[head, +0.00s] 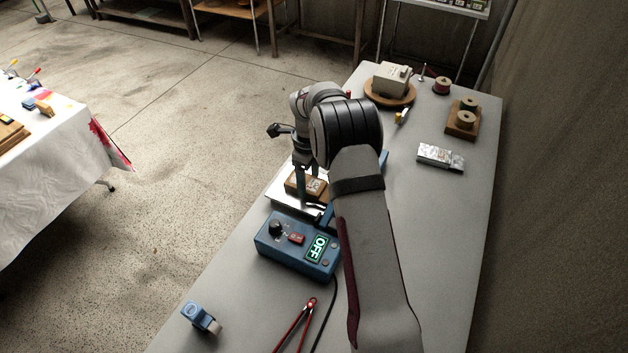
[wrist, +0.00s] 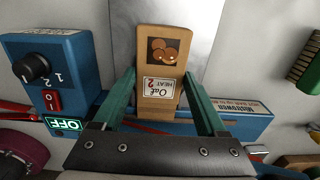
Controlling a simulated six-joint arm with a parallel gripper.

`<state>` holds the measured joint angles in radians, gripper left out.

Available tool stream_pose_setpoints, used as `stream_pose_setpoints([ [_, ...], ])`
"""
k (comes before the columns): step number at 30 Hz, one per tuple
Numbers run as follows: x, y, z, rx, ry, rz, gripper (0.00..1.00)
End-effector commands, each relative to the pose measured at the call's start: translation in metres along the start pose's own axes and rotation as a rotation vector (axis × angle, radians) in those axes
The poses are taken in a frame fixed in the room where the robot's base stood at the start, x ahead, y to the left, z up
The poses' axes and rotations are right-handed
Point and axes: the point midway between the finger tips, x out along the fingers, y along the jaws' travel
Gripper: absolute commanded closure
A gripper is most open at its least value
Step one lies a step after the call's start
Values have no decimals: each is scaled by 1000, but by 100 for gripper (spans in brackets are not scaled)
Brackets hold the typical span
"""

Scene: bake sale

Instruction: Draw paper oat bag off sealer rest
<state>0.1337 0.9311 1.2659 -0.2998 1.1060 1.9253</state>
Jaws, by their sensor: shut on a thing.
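The paper oat bag (wrist: 158,98) is brown, with a picture of round cookies and a white label reading "Oat HEAT 2". It also shows in the head view (head: 296,186), at my gripper over the metal rest. My gripper (wrist: 160,76) is shut on the bag, one green finger along each side. In the head view my gripper (head: 312,182) is partly hidden by my arm. The sealer rest (head: 276,201) is a shiny metal plate, also behind the bag in the wrist view (wrist: 208,28). I cannot tell whether bag and plate touch.
The blue sealer (head: 290,262) has a knob, a red switch and a display reading OFF. Red-handled pliers (head: 309,304) and a blue tape dispenser (head: 196,314) lie nearer. A foil-like packet (head: 440,157) and spools on a board (head: 462,131) are at right.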

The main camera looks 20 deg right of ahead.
Motion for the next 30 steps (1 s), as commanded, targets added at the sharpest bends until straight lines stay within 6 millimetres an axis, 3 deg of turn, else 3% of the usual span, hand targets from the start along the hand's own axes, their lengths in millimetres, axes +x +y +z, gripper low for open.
stream_pose_setpoints([
  [18, -1, 0, 34, -1, 0, 0, 52],
  [28, -1, 0, 38, -1, 0, -1, 52],
  [29, -1, 0, 38, -1, 0, -1, 20],
  [30, -1, 0, 38, -1, 0, -1, 13],
])
